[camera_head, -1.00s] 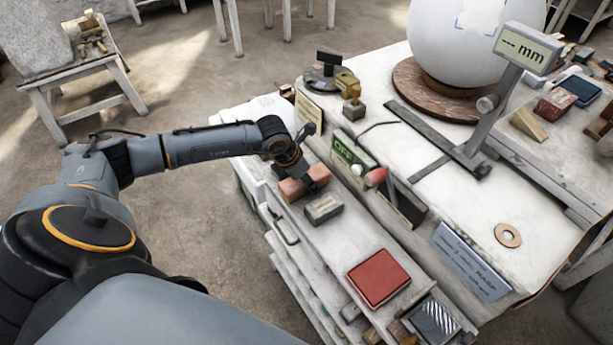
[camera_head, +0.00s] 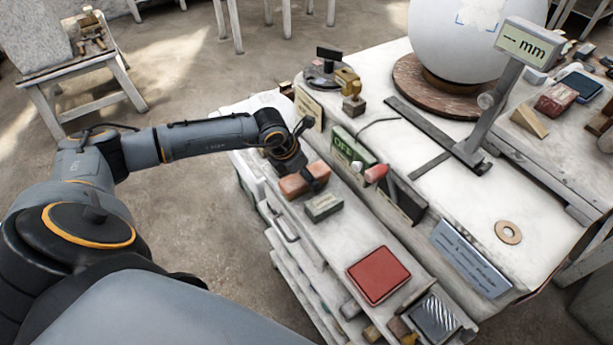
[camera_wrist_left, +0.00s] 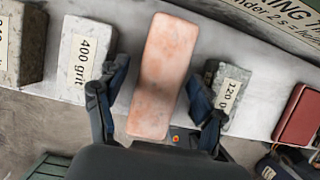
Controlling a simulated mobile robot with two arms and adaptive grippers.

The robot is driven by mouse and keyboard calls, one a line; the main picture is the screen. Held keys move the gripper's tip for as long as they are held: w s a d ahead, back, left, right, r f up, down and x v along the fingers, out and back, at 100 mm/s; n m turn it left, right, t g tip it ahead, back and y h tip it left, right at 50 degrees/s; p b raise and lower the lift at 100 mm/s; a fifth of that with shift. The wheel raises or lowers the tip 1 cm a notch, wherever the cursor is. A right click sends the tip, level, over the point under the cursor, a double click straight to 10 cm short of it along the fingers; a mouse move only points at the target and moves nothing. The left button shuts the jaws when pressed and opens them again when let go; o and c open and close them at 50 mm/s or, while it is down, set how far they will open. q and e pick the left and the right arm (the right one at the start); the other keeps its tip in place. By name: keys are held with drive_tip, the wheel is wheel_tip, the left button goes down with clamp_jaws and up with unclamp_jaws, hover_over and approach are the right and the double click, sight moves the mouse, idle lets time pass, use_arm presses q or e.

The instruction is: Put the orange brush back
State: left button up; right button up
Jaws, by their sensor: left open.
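An orange-pink oblong block (camera_wrist_left: 160,75), the only orange thing near my gripper, lies on the cart's pale shelf between grit blocks. No bristles show, so I cannot tell if it is the brush. It also shows in the head view (camera_head: 293,186), partly covered by my gripper. My left gripper (camera_wrist_left: 157,108) is open, with one finger on each side of the block; gaps show between the fingers and the block. It hangs over the block in the head view (camera_head: 303,170). My right gripper is not in view.
A grey 400 grit block (camera_wrist_left: 84,58) and a 120 grit block (camera_wrist_left: 232,85) stand close beside the fingers. A red pad (camera_head: 379,275) lies further along the shelf. A box marked OFF (camera_head: 350,150) and a large white sphere (camera_head: 462,40) stand on the worktable.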

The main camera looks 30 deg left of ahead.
use_arm(q)
drive_tip(key=b+v, duration=0.2)
drive_tip(key=v, duration=0.8)
drive_tip(key=shift+s+r+b, duration=0.2)
drive_tip(key=shift+r+b, duration=0.1)
drive_tip(key=shift+b, duration=0.05)
